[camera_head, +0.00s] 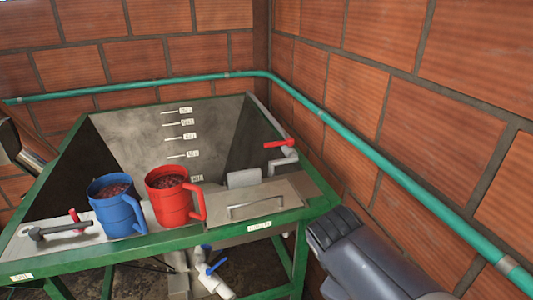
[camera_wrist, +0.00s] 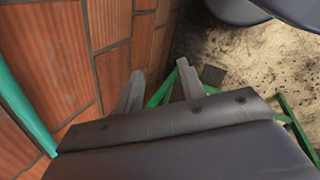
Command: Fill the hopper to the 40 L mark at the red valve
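The hopper (camera_head: 140,130) stands in a green frame in the head view. Its back wall has several white level marks (camera_head: 182,137), with labels too small to read. I see no water surface, and the mugs hide the lower part. A red lever valve (camera_head: 280,144) sits on a grey pipe at the hopper's right edge. A smaller red part (camera_head: 75,215) shows at the front left beside a grey lever. In the wrist view my gripper (camera_wrist: 160,78) has two grey fingers apart with nothing between them. It points down near the brick wall, away from the red valve.
A blue mug (camera_head: 117,205) and a red mug (camera_head: 172,195), both holding dark red fruit, stand on the front ledge. A lid with a handle (camera_head: 250,205) lies to their right. A blue-handled valve (camera_head: 217,266) hangs below. A green pipe (camera_head: 375,160) runs along the walls.

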